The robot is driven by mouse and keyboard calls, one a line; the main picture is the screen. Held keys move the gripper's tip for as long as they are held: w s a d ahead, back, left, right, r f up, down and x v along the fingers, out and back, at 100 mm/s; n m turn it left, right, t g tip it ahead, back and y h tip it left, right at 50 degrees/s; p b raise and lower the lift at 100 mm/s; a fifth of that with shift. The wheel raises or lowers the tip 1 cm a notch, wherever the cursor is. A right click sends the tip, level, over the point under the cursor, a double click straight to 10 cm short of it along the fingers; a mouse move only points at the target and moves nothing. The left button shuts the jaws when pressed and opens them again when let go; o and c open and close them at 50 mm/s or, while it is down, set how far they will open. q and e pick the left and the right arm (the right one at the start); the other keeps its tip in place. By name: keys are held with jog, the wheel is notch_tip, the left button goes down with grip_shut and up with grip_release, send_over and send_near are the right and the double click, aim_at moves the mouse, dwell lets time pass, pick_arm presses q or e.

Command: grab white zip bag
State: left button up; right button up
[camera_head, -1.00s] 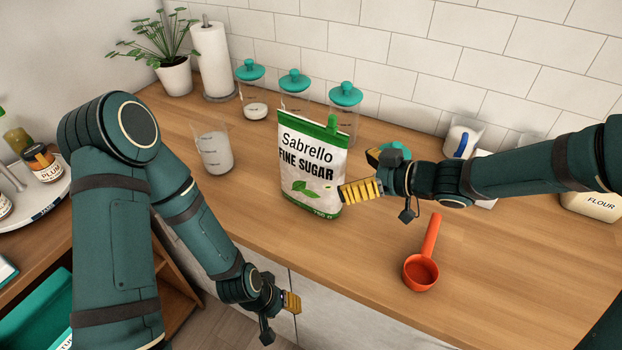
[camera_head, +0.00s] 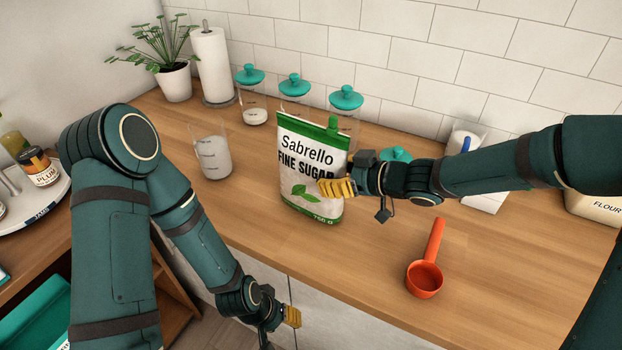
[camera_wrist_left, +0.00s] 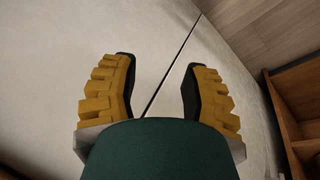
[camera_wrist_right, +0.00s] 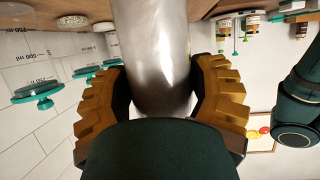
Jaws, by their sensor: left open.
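The white zip bag (camera_head: 308,165), labelled Sabrello Fine Sugar with a green top and bottom band, stands upright on the wooden counter. My right gripper (camera_head: 345,187) is at the bag's right edge, with one yellow finger in front of it and the other hidden behind it. In the right wrist view, the bag's shiny side (camera_wrist_right: 158,60) lies between the two spread fingers (camera_wrist_right: 160,100); I cannot tell whether they touch it. My left gripper (camera_head: 290,316) is open and empty, low in front of the counter; its spread fingers show in the left wrist view (camera_wrist_left: 158,90).
An orange scoop (camera_head: 425,278) lies on the counter right of the bag. A measuring cup (camera_head: 212,155) stands to its left. Several teal-lidded jars (camera_head: 294,88) stand behind. A flour container (camera_head: 597,205) is at far right. The counter front is mostly clear.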

jog(key=shift+c, duration=0.5)
